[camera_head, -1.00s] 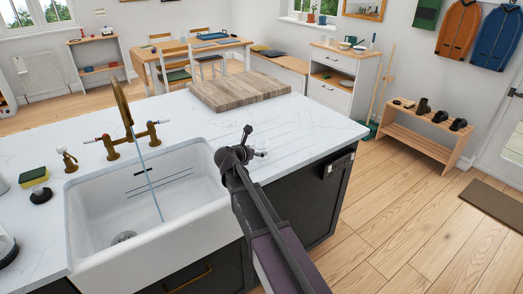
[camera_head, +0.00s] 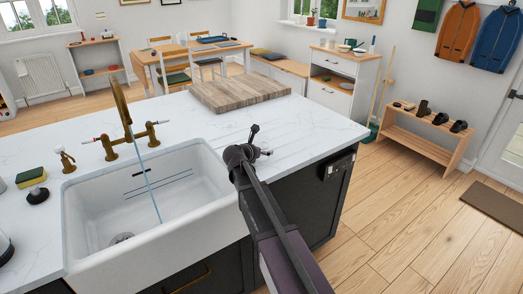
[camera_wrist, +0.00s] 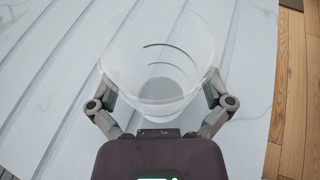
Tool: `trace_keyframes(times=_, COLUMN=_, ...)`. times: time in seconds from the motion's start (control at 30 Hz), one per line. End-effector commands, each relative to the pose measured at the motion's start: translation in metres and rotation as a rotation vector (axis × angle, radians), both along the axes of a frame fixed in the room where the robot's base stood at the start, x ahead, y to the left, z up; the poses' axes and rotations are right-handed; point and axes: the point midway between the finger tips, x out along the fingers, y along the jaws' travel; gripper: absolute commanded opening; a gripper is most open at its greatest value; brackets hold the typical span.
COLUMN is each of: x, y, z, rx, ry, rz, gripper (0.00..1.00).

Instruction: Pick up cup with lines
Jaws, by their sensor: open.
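The cup with lines (camera_wrist: 158,58) is clear, with dark curved marks on its wall. It stands on the grooved white worktop, filling the upper middle of the wrist view. My gripper (camera_wrist: 160,84) is open, with one finger on each side of the cup's lower part. Whether the fingers touch it I cannot tell. In the head view my gripper (camera_head: 249,145) is over the worktop right of the sink. The cup there is mostly hidden behind it; only a faint clear edge shows.
The white sink (camera_head: 190,205) with a brass tap (camera_head: 124,115) lies left of my gripper. A wooden board (camera_head: 238,90) lies on the worktop behind. The worktop's right edge is close, with wooden floor (camera_head: 400,220) beyond.

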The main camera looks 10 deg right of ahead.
Motion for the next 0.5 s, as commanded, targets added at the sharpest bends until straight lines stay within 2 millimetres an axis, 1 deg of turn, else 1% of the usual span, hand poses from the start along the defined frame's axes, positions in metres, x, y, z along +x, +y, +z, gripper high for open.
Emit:
trace_keyframes(times=0.03, x=-0.0001, y=0.0001, z=0.0, rx=0.0, ry=0.0, rz=0.0, gripper=1.0)
trace_keyframes(times=0.07, x=-0.0001, y=0.0001, z=0.0, rx=0.0, ry=0.0, rz=0.0, gripper=0.97)
trace_keyframes(times=0.1, x=-0.0001, y=0.0001, z=0.0, rx=0.0, ry=0.0, rz=0.0, gripper=0.85)
trace_keyframes(times=0.17, x=-0.0001, y=0.0001, z=-0.0001, rx=0.0, ry=0.0, rz=0.0, gripper=0.67)
trace_keyframes(times=0.2, x=-0.0001, y=0.0001, z=-0.0001, rx=0.0, ry=0.0, rz=0.0, gripper=0.55)
trace_keyframes(times=0.27, x=-0.0001, y=0.0001, z=-0.0001, rx=0.0, ry=0.0, rz=0.0, gripper=0.38)
trace_keyframes(times=0.3, x=-0.0001, y=0.0001, z=-0.0001, rx=0.0, ry=0.0, rz=0.0, gripper=0.26)
trace_keyframes(times=0.33, x=-0.0001, y=0.0001, z=-0.0001, rx=0.0, ry=0.0, rz=0.0, gripper=0.22)
trace_keyframes(times=0.37, x=-0.0001, y=0.0001, z=-0.0001, rx=0.0, ry=0.0, rz=0.0, gripper=0.22)
trace_keyframes(times=0.4, x=0.0, y=0.0, z=0.0, rx=0.0, ry=0.0, rz=0.0, gripper=0.14)
trace_keyframes(times=0.5, x=0.0, y=0.0, z=-0.0001, rx=0.0, ry=0.0, rz=0.0, gripper=0.14)
